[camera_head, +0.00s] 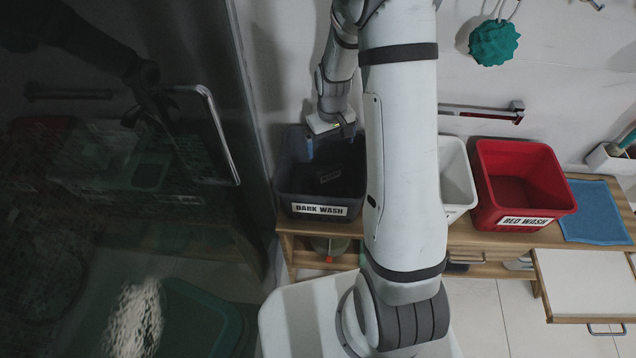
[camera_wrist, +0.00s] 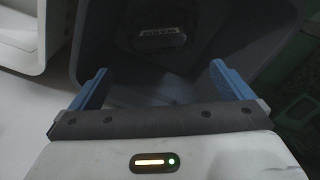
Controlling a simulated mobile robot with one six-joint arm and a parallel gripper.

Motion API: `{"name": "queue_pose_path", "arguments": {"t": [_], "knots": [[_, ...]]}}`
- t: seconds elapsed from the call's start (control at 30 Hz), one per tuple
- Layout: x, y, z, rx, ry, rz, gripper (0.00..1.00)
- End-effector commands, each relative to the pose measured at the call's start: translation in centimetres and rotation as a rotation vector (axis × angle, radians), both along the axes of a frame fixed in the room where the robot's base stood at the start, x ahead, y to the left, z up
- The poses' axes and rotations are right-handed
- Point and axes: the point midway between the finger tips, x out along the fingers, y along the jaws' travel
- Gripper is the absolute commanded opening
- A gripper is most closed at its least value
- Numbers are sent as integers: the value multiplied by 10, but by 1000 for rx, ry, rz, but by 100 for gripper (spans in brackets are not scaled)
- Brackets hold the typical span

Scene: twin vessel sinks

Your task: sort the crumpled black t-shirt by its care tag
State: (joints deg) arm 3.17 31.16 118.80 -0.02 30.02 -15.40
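My gripper (camera_head: 334,146) hangs over the dark grey bin labelled DARK WASH (camera_head: 284,190). In the wrist view my gripper (camera_wrist: 160,82) shows its two blue fingers spread wide, with nothing between them. A small dark shape (camera_head: 327,175) lies inside the bin. The wrist view shows a dark item (camera_wrist: 158,40) there with a pale patch of unreadable marks along its edge. I cannot tell for sure whether it is the black t-shirt. No black t-shirt is plain anywhere else.
A white bin (camera_head: 457,180), partly hidden behind my arm, and a red bin labelled RED WASH (camera_head: 525,180) stand along the wooden bench (camera_head: 480,238). A folded blue cloth (camera_head: 595,212) lies at the right. A glossy dark panel with a handle (camera_head: 215,130) borders the left.

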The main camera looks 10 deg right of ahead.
Motion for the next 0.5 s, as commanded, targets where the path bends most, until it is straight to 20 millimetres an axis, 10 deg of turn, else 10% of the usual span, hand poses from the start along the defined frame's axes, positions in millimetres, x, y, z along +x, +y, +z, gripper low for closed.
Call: {"name": "queue_pose_path", "arguments": {"t": [0.5], "knots": [[4,0,43,-1,-5,0,100]]}}
